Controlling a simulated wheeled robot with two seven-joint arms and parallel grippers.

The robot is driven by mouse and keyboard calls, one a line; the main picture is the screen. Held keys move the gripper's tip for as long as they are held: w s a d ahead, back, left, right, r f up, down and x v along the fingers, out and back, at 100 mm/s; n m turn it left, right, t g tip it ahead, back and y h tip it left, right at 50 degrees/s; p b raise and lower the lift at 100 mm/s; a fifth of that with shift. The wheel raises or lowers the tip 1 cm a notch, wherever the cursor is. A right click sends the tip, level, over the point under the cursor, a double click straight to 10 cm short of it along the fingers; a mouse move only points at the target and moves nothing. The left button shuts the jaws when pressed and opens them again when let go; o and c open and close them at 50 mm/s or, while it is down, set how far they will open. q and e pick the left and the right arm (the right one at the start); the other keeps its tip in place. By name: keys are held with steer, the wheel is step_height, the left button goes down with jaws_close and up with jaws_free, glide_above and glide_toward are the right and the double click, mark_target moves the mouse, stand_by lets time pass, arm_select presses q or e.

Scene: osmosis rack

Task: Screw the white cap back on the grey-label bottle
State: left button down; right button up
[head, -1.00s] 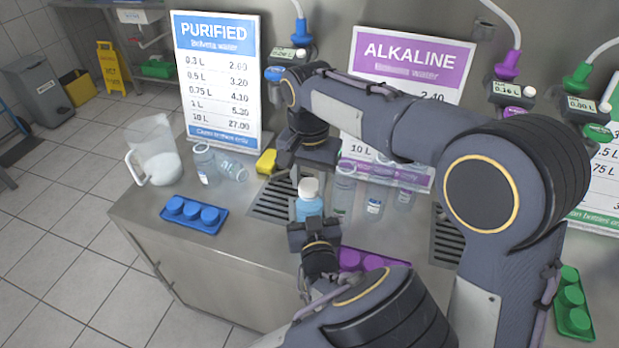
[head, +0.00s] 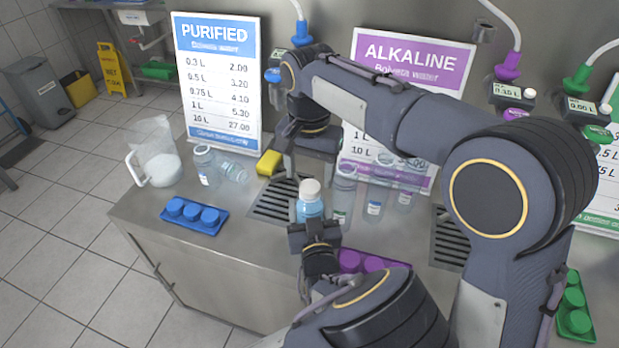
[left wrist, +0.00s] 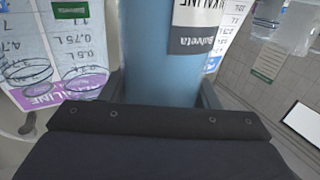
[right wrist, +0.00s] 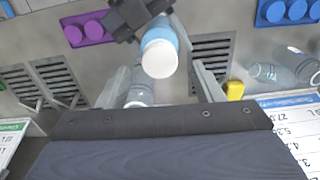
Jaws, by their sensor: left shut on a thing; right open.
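The bottle (head: 310,208) of blue liquid stands upright in my left gripper (head: 314,232), low in the head view. In the left wrist view the bottle (left wrist: 160,60) fills the space between the fingers, and its white and dark grey label (left wrist: 195,30) faces up right. The white cap (head: 311,189) sits on top of the bottle; whether it is screwed tight cannot be told. My right gripper (head: 308,165) is just beyond the cap. In the right wrist view its open fingers stand either side of the cap (right wrist: 158,58), without visible contact.
Empty bottles (head: 374,196) stand behind to the right, others (head: 206,167) to the left. A yellow block (head: 268,163) is beside my right gripper. Blue caps (head: 192,213) and purple caps (head: 372,263) sit in trays. A drain grate (head: 270,203) and a jug (head: 155,158) are left.

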steer(key=shift+r, duration=0.85)
steer(key=shift+c, duration=0.2)
